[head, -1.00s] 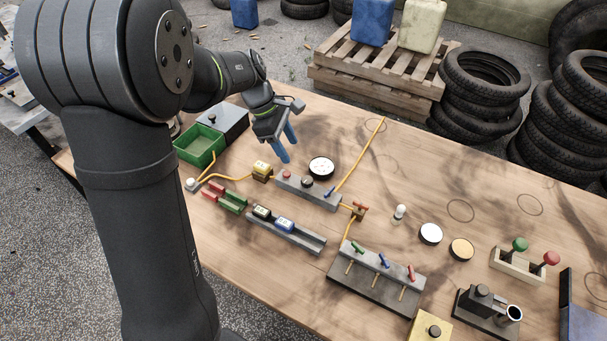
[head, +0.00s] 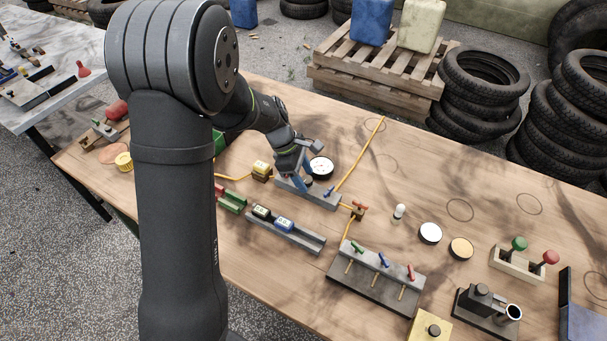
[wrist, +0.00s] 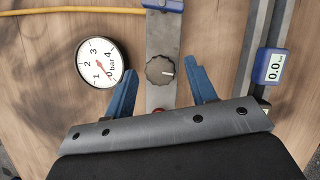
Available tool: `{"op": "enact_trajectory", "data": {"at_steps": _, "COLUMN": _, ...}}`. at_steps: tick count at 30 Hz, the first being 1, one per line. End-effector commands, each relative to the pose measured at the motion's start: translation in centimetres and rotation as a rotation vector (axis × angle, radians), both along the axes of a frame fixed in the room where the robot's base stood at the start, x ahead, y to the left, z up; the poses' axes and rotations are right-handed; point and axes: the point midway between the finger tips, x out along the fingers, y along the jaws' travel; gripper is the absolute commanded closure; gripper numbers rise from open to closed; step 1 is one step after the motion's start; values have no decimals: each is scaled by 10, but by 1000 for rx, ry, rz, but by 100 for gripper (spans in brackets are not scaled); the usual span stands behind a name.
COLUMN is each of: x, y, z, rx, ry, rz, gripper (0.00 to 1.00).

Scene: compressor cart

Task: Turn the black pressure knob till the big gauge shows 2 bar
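The black pressure knob (wrist: 160,70) sits on a grey bar and shows round with a white mark in the wrist view. In the head view it is mostly hidden by my gripper (head: 303,183). In the wrist view my gripper's (wrist: 161,67) blue fingers are open, one on each side of the knob, with gaps showing. I cannot tell how high they are above it. The big gauge (wrist: 100,62) is a white dial marked 0 to 4 bar; its red needle points near 0. It also shows in the head view (head: 321,166).
The grey bar (wrist: 164,38) also carries a blue lever (wrist: 170,4) and a partly hidden red button (wrist: 158,110). A blue display block (wrist: 272,66) reading 0.0 stands on a rail to the right. A yellow hose (head: 361,155) runs behind. A three-lever block (head: 378,275) stands in front.

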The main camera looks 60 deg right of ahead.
Motion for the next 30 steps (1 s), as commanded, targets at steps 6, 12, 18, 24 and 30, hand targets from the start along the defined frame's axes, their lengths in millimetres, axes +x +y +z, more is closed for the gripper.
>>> {"op": "enact_trajectory", "data": {"at_steps": 6, "x": 0, "y": 0, "z": 0, "rx": 0, "ry": 0, "rz": 0, "gripper": 91}}
{"op": "enact_trajectory", "data": {"at_steps": 12, "x": 0, "y": 0, "z": 0, "rx": -1, "ry": 0, "rz": -7, "gripper": 92}}
{"op": "enact_trajectory", "data": {"at_steps": 18, "x": 0, "y": -1, "z": 0, "rx": 1, "ry": 0, "rz": -64, "gripper": 92}}
{"op": "enact_trajectory", "data": {"at_steps": 24, "x": 0, "y": -2, "z": 0, "rx": 2, "ry": -1, "rz": -194, "gripper": 92}}
{"op": "enact_trajectory", "data": {"at_steps": 30, "x": 0, "y": -4, "z": 0, "rx": 1, "ry": 0, "rz": -376, "gripper": 92}}
